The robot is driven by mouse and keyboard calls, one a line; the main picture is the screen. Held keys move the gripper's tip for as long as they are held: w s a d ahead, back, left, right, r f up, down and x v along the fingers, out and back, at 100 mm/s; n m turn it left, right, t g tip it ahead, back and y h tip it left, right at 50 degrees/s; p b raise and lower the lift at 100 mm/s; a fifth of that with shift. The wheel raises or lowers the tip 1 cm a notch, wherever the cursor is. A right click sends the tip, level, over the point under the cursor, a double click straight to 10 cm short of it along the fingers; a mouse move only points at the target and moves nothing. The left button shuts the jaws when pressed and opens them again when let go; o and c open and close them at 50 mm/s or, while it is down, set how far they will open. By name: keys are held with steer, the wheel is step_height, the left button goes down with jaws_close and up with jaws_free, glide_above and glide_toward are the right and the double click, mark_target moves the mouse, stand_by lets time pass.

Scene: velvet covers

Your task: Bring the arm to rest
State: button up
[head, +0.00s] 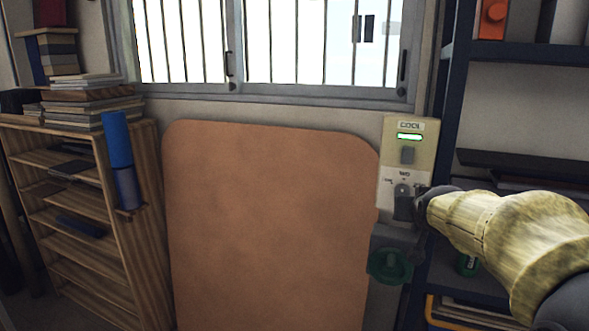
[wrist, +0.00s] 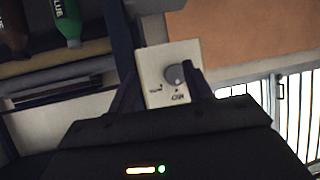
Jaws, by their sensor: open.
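My arm, in a yellow velvety cover, reaches in from the right in the head view. Its dark gripper (head: 412,205) is at the lower of two wall plates, beside the orange-brown panel. In the wrist view my gripper (wrist: 160,82) is open, with one dark finger on each side of the cream dial plate (wrist: 152,62). A round grey knob (wrist: 174,76) shows between the fingers, close to the right one; I cannot tell whether they touch. In the head view the knob (head: 402,190) is partly covered by the gripper.
The upper plate (head: 391,130) reads COOL, with a lit green strip and a switch. A green round object (head: 389,266) is just below my gripper. A dark blue shelf (head: 447,110) stands right, close to my arm.

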steer(key=s+a+f+g+y, duration=0.1)
steer(key=s+a+f+g, duration=0.2)
steer(key=s+f, duration=0.4)
steer(key=s+a+f+n+g, duration=0.1)
steer(key=s+a+f+g, duration=0.2)
steer(key=s+f, duration=0.5)
steer(key=s+a+f+n+g+y, duration=0.1)
steer(key=s+a+f+g, duration=0.2)
steer(key=s+f, duration=0.4)
step_height(320, 180, down, 4)
steer(key=shift+s+a+f+g+y, duration=0.25)
steer(key=shift+a+g+y, duration=0.05)
steer(key=shift+a, duration=0.55)
steer(key=shift+d, duration=0.15)
